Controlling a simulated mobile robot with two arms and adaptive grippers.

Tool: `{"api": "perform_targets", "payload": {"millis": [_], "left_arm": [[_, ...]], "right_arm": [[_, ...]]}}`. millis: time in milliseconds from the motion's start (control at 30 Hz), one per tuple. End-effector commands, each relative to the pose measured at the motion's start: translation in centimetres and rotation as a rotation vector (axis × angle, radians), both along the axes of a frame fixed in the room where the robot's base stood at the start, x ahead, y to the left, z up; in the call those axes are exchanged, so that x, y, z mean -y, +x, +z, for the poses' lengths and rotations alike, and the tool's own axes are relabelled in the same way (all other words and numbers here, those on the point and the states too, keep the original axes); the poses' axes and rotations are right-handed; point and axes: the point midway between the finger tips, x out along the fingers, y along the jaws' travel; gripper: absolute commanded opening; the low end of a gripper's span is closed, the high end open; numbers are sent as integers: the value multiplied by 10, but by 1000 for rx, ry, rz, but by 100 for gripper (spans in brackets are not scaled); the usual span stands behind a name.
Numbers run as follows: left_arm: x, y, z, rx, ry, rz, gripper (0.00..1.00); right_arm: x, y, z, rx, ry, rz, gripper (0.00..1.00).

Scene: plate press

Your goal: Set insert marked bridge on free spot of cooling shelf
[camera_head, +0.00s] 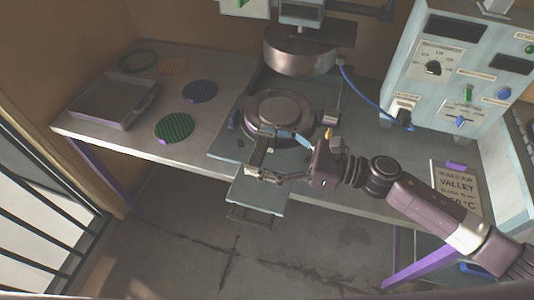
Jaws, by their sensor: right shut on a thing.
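My right gripper (266,156) reaches in from the right, just in front of the round metal plate (280,106) on the press bed. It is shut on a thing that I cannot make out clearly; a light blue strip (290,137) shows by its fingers. I cannot read a bridge mark on any insert. I cannot tell which surface is the cooling shelf. My left gripper is out of view.
A grey tray (113,101) stands at the bench's left end. The round press head (300,52) hangs behind the plate. A control cabinet (450,75) with a blue cable stands at right. A sign (457,190) reading "mould for valley" lies near it. A small ledge (258,194) juts out in front.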

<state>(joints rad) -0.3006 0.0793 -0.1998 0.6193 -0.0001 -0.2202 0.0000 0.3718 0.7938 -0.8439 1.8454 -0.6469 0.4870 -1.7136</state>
Motion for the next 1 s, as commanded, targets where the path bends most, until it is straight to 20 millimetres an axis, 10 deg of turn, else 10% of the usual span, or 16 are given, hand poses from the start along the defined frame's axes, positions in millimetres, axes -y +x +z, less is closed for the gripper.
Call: {"api": "perform_targets", "payload": {"millis": [700, 733, 1000], "left_arm": [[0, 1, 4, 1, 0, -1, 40], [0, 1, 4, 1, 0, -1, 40], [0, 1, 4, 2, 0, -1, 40]], "right_arm": [[0, 0, -54, 8, 2, 0, 18], [0, 0, -57, 0, 0, -1, 78], [0, 0, -56, 1, 1, -1, 94]]}}
